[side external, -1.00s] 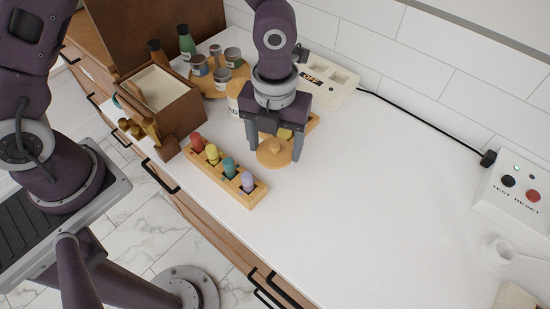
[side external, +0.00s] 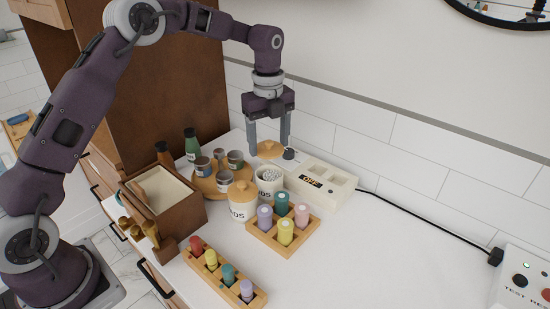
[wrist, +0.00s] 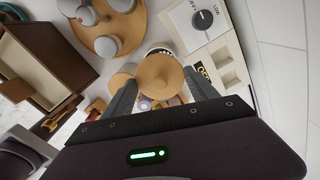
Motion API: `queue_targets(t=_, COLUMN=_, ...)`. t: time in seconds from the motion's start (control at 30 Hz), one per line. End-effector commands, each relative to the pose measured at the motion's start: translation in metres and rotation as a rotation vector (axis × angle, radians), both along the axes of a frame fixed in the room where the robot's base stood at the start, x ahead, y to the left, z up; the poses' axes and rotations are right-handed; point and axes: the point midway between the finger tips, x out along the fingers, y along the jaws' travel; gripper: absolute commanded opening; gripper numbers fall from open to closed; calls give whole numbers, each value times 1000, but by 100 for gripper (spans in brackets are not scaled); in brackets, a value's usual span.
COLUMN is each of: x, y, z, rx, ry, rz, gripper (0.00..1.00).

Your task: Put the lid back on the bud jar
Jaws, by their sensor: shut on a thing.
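My gripper (side external: 269,146) is shut on a round wooden lid (side external: 268,151), held level in the air. In the wrist view the lid (wrist: 157,76) sits between the two fingers. An open white jar (side external: 268,188) full of white-tipped buds stands below the lid, with a clear gap between them in the side view. In the wrist view the lid covers most of this jar, and only part of its rim shows beyond it. A second white jar (side external: 242,212), its wooden lid on and lettering ending in "DS", stands just left of the open one.
A white device (side external: 322,185) reading OFF stands close right of the open jar. A wooden block with coloured pegs (side external: 282,232) is in front. A round board (side external: 206,186) with tins and a brown box (side external: 180,215) are left.

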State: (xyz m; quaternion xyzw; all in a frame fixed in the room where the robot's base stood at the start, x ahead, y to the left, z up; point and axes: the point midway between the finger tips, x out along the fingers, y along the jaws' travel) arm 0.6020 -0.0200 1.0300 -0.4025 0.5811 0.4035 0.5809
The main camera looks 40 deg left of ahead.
Motion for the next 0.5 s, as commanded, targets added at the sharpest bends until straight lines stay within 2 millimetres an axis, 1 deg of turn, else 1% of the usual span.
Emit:
queue_targets(t=0.3, x=-1, y=0, z=-38, rx=1, ry=3, rz=-2, gripper=29)
queue_targets(t=0.5, x=-1, y=-1, z=-56, rx=1, ry=2, rz=-3, gripper=29)
